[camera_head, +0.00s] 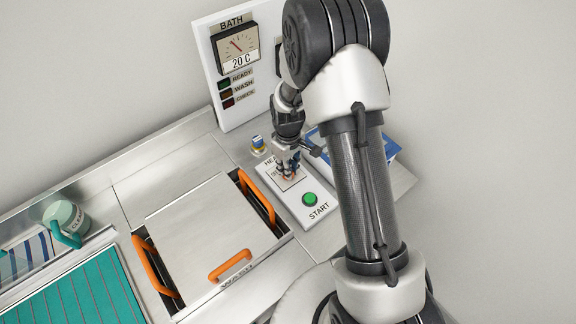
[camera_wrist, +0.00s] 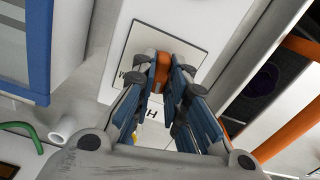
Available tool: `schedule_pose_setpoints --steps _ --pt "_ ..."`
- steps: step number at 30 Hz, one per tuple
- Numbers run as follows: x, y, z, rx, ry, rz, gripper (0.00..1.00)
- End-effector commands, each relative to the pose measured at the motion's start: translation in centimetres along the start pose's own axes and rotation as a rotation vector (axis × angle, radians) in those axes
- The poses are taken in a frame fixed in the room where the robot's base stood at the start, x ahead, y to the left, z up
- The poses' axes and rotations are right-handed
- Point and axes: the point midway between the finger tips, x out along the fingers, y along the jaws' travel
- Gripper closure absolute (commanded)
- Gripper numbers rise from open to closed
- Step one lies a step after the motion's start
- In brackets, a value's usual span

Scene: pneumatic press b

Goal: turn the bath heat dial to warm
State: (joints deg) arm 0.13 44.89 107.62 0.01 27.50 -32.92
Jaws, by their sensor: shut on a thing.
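The bath heat dial (camera_wrist: 161,68) is an orange knob on a pale square plate (camera_wrist: 185,42), seen between my fingertips in the wrist view. My gripper (camera_wrist: 158,78) is shut on the dial, with a blue-lined finger on either side. In the head view my gripper (camera_head: 288,173) reaches down onto the same white control panel (camera_head: 318,232). Most of the dial and its label are hidden there by the fingers. Lettering beside the dial is partly covered, so I cannot tell which setting it points to. The bath display (camera_head: 238,58) reads 20 C.
A green START button (camera_head: 310,199) sits close in front of the dial. The lidded wash bath (camera_head: 205,235) with orange handles is to the left. A blue and white box (camera_head: 391,146) stands behind my arm to the right. A mug (camera_head: 66,217) is far left.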

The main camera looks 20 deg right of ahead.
Motion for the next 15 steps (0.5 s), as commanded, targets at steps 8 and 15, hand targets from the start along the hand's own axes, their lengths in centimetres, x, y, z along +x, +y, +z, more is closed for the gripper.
schedule_pose_setpoints --steps 8,15 --pt "-0.07 0.01 -0.01 0.262 0.000 0.000 1.00" --pt "-0.08 0.02 -0.02 0.490 0.001 0.000 1.00"
